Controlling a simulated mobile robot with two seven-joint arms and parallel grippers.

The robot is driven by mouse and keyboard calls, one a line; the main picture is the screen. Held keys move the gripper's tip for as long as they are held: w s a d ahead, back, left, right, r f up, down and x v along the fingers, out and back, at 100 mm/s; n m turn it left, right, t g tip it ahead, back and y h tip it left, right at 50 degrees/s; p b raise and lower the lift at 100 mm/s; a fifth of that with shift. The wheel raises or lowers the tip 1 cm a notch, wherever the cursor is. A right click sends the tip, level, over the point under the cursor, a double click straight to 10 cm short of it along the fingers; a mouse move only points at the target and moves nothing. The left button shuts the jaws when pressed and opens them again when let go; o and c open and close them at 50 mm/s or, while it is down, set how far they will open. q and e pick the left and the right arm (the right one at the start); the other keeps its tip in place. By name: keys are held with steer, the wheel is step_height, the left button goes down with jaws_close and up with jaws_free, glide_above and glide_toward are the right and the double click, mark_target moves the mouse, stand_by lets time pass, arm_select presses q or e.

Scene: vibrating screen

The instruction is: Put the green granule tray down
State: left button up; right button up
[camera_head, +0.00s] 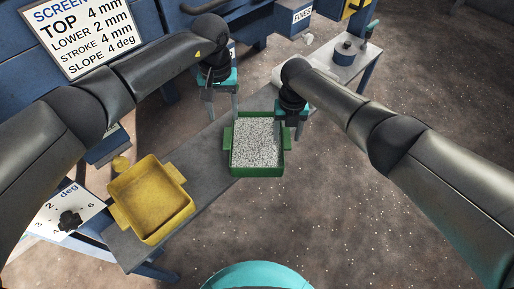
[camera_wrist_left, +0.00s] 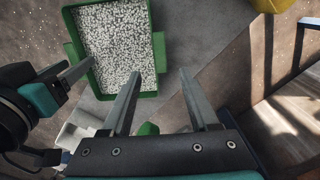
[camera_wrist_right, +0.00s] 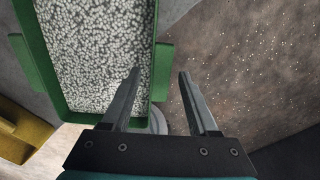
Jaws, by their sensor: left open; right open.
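The green granule tray (camera_head: 257,172) is full of white speckled granules and appears level on the grey bench (camera_head: 207,160). Its front right part reaches the bench edge in the head view. My left gripper (camera_head: 223,114) is open and empty, just behind and left of the tray. My right gripper (camera_head: 290,130) is open at the tray's right side, near its right handle. In the right wrist view, the tray's wall and handle (camera_wrist_right: 162,68) are beside the left finger; contact cannot be told.
A yellow tray (camera_head: 180,220) with yellowish contents sits at the bench's near left end. A small pale table (camera_head: 345,65) with dark weights stands at the back right. Blue machinery with a settings sign (camera_head: 85,32) is at back left. Open floor lies right.

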step_height(320, 180, up, 12)
steer(key=shift+f, duration=0.2)
stand_by(0.7)
